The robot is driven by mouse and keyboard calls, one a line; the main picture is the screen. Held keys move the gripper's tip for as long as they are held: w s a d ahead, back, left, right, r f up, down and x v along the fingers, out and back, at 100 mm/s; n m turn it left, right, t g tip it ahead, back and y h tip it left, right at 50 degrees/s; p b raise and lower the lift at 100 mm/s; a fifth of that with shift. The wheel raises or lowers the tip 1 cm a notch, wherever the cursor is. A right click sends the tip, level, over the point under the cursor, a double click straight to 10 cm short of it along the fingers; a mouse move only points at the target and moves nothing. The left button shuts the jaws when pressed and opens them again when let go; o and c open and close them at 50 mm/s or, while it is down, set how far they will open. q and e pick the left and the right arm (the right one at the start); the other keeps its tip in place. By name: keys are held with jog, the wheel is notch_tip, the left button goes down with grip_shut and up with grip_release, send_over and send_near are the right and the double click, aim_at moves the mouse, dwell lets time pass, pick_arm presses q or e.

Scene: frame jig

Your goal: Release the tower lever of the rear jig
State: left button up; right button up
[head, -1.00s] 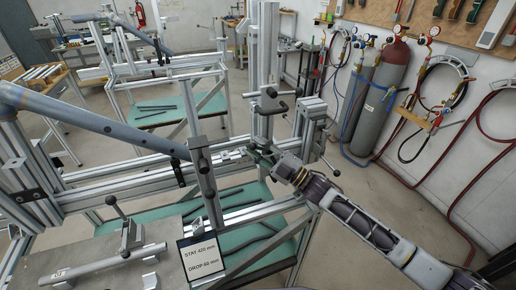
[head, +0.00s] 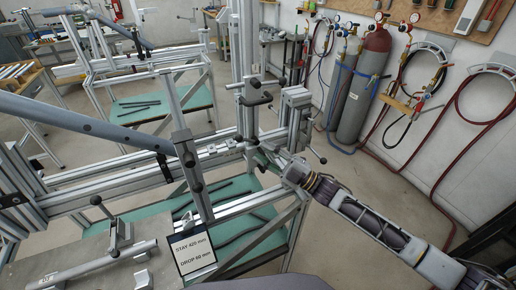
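The tower (head: 246,50) is an upright aluminium post on the large near jig. A dark clamp (head: 257,99) with short handles sits on it. A lever with a dark knob (head: 322,160) sticks out low on the block right of the tower. I cannot tell for sure which handle is the tower lever, or which jig counts as rear. My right gripper (head: 261,160) is at the tower's lower part, below the clamp and left of the knobbed lever. Its fingers are small and dark against the jig, so contact and opening cannot be told. My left gripper is not in view.
A blue-grey tube (head: 85,120) slopes across the near jig. A sign (head: 194,252) reads STAY 420 mm, DROP 60 mm. A second jig (head: 130,70) stands farther back. Gas cylinders (head: 364,82) and hoses line the right wall. Floor between jig and wall is clear.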

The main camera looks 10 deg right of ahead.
jog(key=shift+v, duration=2.05)
